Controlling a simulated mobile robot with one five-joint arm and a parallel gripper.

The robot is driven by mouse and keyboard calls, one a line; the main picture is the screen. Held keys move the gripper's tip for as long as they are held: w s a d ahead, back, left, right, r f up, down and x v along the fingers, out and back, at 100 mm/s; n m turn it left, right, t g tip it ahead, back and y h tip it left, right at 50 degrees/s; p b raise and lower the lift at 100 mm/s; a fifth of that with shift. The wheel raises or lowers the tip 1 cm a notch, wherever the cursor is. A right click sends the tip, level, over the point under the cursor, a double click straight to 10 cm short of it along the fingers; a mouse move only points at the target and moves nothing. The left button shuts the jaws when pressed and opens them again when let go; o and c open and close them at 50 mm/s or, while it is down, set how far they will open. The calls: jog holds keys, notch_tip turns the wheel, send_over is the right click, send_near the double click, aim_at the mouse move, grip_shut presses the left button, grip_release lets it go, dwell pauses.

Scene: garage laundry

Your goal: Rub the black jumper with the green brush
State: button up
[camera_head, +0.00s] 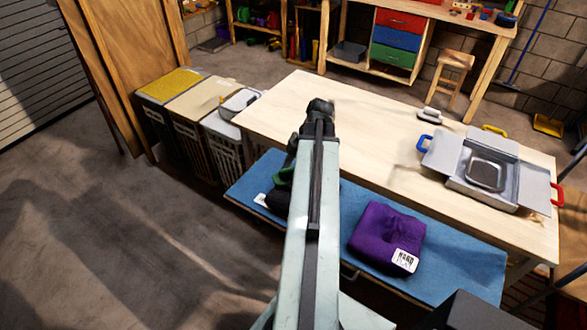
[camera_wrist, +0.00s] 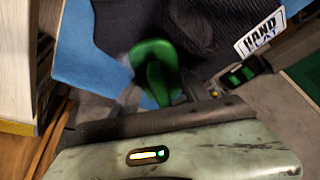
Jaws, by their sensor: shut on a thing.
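The black jumper (camera_wrist: 205,22) lies folded on the blue mat (camera_wrist: 75,45), with a white label (camera_wrist: 260,32) on it. In the head view the jumper (camera_head: 273,204) is largely hidden behind my arm. My gripper (camera_wrist: 161,92) is shut on the green brush (camera_wrist: 152,55), whose rounded green part shows between and beyond the fingers. The brush overlaps the jumper's near edge in the wrist view; I cannot tell whether they touch. In the head view the brush (camera_head: 285,176) shows just above the jumper, left of my arm.
A folded purple jumper (camera_head: 380,230) with a white label lies on the mat to the right. Behind is a wooden table (camera_head: 365,125) with a grey open box (camera_head: 465,165) and an iron (camera_head: 429,115). Hampers (camera_head: 195,105) stand at left. The left floor is clear.

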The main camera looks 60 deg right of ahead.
jog(key=shift+a, duration=0.8)
jog(key=shift+d, duration=0.1)
notch_tip(320, 180, up, 6)
jog(key=p, duration=0.6)
jog(key=shift+r, duration=0.1)
notch_tip(320, 180, up, 3)
jog(key=p, duration=0.3)
